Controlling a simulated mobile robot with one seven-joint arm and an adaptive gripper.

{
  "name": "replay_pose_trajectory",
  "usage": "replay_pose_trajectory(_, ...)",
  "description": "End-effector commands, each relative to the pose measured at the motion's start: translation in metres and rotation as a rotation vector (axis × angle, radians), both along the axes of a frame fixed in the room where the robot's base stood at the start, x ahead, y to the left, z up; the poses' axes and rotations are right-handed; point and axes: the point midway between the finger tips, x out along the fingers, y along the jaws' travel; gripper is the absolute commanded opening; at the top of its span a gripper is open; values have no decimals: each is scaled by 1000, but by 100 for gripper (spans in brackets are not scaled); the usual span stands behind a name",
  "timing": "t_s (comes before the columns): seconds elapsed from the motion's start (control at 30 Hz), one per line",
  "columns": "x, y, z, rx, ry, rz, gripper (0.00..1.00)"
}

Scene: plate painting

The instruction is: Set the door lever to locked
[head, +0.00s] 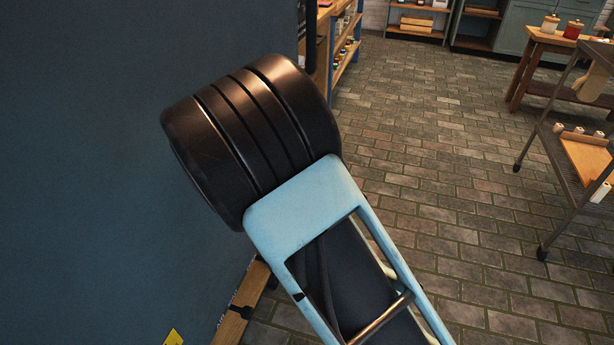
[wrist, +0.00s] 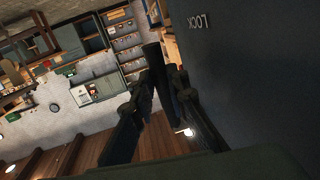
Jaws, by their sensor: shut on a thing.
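In the wrist view my gripper (wrist: 162,82) is dark, and its two fingers come together beside a large dark panel (wrist: 250,75). The fingertips are shut on a dark upright bar, which appears to be the door lever (wrist: 154,60). Its edges are hard to tell from the dark fingers, and I cannot read its exact angle. Pale lettering (wrist: 198,22) on the panel, right of the fingertips, looks like "LOCK" upside down. In the head view my arm hides the gripper and the lever. A plain dark blue surface (head: 80,150) fills the left side there.
In the head view, a wheeled metal cart (head: 563,175) with wooden trays stands at the right. A wooden table (head: 545,60) with jars is behind it. Shelving (head: 345,45) stands past the blue surface. The brick floor (head: 430,170) between is clear.

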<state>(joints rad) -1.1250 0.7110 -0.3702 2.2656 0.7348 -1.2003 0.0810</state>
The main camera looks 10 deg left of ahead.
Motion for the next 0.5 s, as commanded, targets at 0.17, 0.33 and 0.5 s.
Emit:
replay_pose_trajectory(0.17,5,0,-4,-3,-48,0,0)
replay_pose_trajectory(0.33,7,0,-3,-5,-71,0,0)
replay_pose_trajectory(0.5,7,0,-1,-6,-79,0,0)
